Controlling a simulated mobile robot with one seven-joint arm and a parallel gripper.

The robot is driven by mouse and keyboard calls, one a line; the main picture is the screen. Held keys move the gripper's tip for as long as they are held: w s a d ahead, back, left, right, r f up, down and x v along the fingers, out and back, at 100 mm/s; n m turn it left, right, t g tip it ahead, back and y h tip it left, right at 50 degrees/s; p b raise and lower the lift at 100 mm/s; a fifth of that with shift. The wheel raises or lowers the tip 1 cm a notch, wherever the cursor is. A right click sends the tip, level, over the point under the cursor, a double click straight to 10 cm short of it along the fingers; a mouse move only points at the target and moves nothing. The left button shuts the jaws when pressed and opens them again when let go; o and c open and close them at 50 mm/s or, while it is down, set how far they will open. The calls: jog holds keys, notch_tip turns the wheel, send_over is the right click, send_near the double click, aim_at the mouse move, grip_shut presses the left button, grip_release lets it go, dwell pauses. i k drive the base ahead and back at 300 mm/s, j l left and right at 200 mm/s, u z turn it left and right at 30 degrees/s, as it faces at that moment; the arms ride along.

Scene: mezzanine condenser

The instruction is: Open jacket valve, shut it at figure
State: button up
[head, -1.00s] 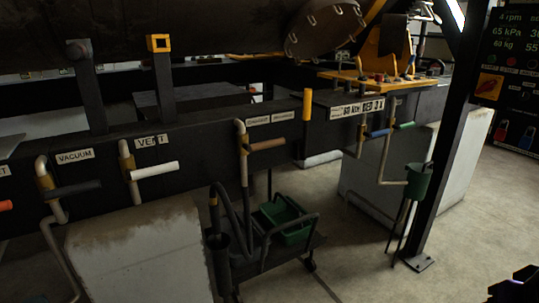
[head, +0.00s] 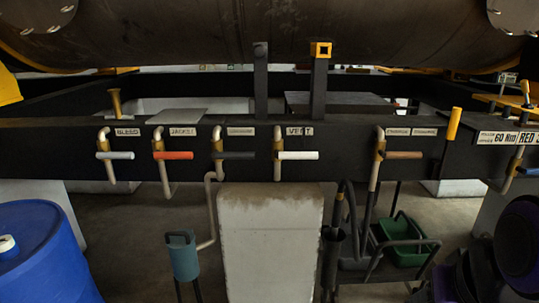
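The jacket valve (head: 158,146) is a brass body on a bent pipe at the left of the dark beam. Its orange-red lever (head: 178,155) lies level and points right, across the upright pipe. The JACKET label (head: 182,132) is just above the lever. No fingertips of my gripper show. Dark rounded parts at the lower right look like my arm, well apart from the valve. No gauge or readout shows in the view now.
Level levers flank it: pale bleed (head: 116,155), dark vacuum (head: 236,155), white vent (head: 298,155) and brown (head: 403,155). A blue drum (head: 40,255) stands lower left. A teal can (head: 183,257), concrete block (head: 270,240) and cart with green bin (head: 404,238) stand below.

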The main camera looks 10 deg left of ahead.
aim_at(156, 154)
jog(key=u, duration=1.3)
jog(key=i+j+u, duration=0.2)
jog(key=i, duration=0.3)
jog(key=j, duration=0.1)
